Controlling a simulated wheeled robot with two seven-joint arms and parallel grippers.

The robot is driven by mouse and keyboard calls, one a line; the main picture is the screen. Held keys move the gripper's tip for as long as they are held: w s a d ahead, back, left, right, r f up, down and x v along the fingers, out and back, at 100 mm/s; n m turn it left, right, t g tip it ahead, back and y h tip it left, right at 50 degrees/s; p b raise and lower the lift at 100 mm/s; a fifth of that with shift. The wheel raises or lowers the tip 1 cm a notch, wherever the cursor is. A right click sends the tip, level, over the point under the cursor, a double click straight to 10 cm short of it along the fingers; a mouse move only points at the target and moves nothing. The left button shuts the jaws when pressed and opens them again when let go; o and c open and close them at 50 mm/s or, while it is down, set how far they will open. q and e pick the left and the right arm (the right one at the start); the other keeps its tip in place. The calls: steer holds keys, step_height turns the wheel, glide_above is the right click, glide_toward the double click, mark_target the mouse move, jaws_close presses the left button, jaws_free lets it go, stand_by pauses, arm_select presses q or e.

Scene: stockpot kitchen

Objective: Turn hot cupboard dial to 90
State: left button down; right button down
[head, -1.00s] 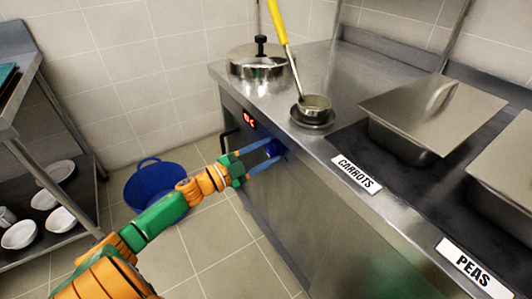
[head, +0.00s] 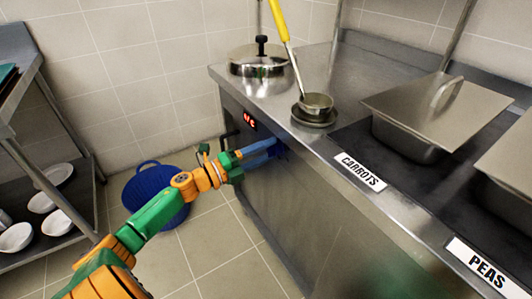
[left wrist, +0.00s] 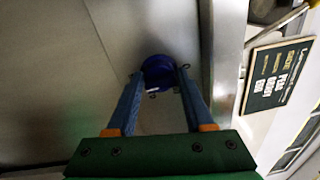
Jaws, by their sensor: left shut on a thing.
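The hot cupboard dial (left wrist: 158,72) is a round dark blue knob on the front panel of the steel hot cupboard (head: 310,215). In the left wrist view it sits between my two blue fingertips. My left gripper (head: 272,150) is shut on the dial, and in the head view its fingers mostly hide it. A red lit display (head: 250,120) is on the panel to the left of the dial; its digits are too small to read surely. My right gripper is not in view.
A lidded pot (head: 257,62) and a ladle (head: 316,103) with a yellow handle stand on the counter above. Covered pans marked CARROTS (head: 360,172) and PEAS (head: 478,268) are at the right. A blue bucket (head: 160,185) stands on the floor, and a shelf with bowls (head: 57,217) is at the left.

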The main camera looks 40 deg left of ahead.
arm_select(q)
steer(key=shift+d+f+m, duration=0.1)
steer(key=shift+f+m, duration=0.1)
steer(key=shift+m, duration=0.2)
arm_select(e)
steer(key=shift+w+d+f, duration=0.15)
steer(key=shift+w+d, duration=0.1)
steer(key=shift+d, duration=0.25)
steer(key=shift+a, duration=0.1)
arm_select(q)
steer(key=shift+c, duration=1.6)
jaws_free()
steer(key=shift+r, duration=0.1)
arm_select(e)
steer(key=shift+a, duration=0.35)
arm_select(q)
steer(key=v, duration=0.7)
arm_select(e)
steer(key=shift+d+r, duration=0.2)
